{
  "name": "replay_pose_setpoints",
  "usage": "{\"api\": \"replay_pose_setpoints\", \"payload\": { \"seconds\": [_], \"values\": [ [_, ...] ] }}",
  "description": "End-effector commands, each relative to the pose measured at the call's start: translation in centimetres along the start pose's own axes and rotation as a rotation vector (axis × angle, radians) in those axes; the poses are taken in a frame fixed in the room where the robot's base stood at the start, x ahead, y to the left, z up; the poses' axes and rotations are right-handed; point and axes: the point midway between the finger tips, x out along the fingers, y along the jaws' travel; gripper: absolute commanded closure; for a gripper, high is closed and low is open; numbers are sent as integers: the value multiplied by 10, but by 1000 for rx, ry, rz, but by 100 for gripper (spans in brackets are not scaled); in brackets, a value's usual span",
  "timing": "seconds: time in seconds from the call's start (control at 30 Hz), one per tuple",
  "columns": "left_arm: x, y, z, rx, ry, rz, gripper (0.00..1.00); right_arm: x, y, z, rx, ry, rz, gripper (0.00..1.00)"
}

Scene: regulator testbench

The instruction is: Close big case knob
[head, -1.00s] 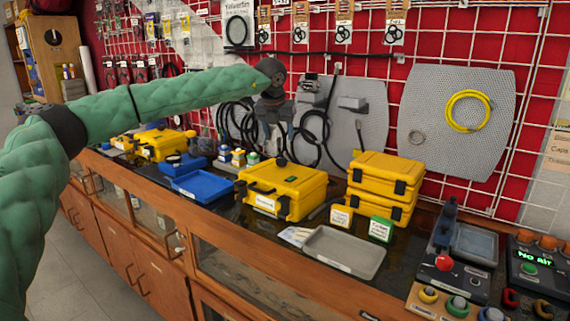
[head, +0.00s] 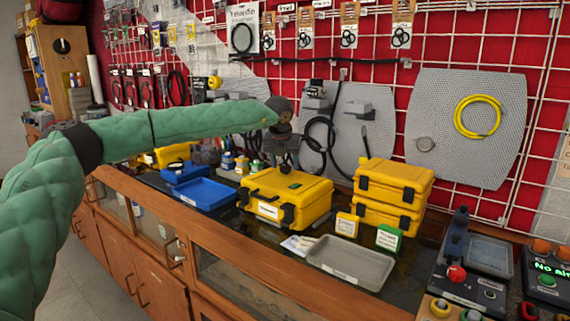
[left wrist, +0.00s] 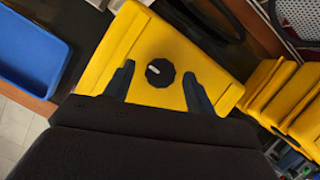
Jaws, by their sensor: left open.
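The big yellow case (head: 285,200) stands shut on the dark bench top in the middle of the head view. In the left wrist view its yellow top (left wrist: 150,35) carries a round black knob (left wrist: 160,72) with a white mark pointing up-left in the picture. My left gripper (head: 291,164) is above the case and hides the knob in the head view. In the left wrist view the open left gripper (left wrist: 158,80) has one finger on each side of the knob, with gaps to both. Contact with the case cannot be told. My right gripper is not in view.
Two stacked yellow cases (head: 392,190) stand to the right, with small labelled boxes in front. A grey tray (head: 345,262) lies at the front edge. A blue tray (head: 204,192) lies left of the big case. A mesh wall with hanging tools rises behind.

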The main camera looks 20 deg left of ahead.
Motion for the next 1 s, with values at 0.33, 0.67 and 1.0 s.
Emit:
{"api": "replay_pose_setpoints", "payload": {
  "seconds": [0.33, 0.67, 1.0],
  "values": [
    [7, 0, 0, 1, 0, 1, 44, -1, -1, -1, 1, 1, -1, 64],
    [6, 0, 0, 1, 0, 0, 89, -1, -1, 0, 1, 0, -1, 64],
    [7, 0, 0, 61, 2, -29, 89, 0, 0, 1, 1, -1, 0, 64]
  ]
}}
